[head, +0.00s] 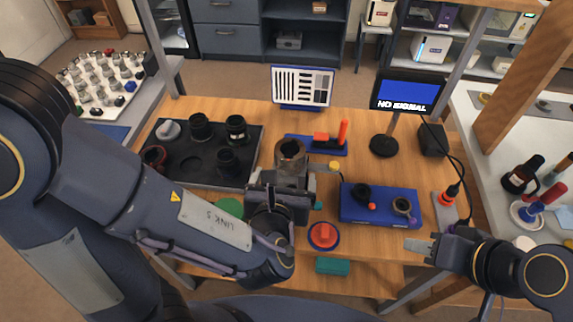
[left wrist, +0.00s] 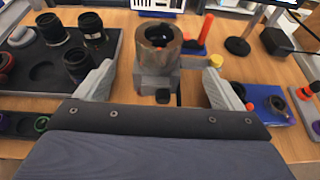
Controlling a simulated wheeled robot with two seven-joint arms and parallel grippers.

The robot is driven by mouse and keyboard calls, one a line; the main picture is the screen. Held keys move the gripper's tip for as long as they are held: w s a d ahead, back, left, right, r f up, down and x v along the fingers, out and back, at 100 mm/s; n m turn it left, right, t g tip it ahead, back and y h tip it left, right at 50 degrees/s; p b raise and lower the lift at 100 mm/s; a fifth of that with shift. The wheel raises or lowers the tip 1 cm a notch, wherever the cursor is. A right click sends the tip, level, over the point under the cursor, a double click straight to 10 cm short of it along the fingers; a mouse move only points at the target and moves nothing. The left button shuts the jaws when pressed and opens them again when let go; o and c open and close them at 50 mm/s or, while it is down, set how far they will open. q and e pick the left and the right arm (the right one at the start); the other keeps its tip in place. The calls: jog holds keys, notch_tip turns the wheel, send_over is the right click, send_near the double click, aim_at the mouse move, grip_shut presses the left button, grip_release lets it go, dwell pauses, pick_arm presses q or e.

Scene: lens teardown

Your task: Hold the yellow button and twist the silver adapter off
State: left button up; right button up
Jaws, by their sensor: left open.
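A grey fixture (left wrist: 157,85) stands on the table and holds an upright, hollow silver-brown cylinder (head: 291,155). The cylinder also shows in the left wrist view (left wrist: 158,46); its worn top looks like the silver adapter, but I cannot be sure. The yellow button (head: 335,166) is just right of the fixture, and shows in the left wrist view (left wrist: 215,61). My left gripper (left wrist: 160,76) is open, its fingers apart on both sides of the fixture, with nothing gripped. My right gripper (head: 420,246) is off to the right, near the table's front edge; its finger gap is unclear.
A dark tray (head: 185,168) with several black lens parts lies left. A blue tray (head: 380,218) with small parts lies right. A red button on a blue base (head: 323,236) sits in front. A monitor (head: 408,93) and a blue stand with a red-orange tool (head: 320,144) stand behind.

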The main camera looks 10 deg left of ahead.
aim_at(288, 162)
pick_arm(q)
jog(key=x, duration=1)
jog(key=shift+w+f, duration=0.2)
jog(key=c, duration=1)
jog(key=shift+c, duration=0.4)
pick_arm(e)
grip_shut()
dwell(0.3)
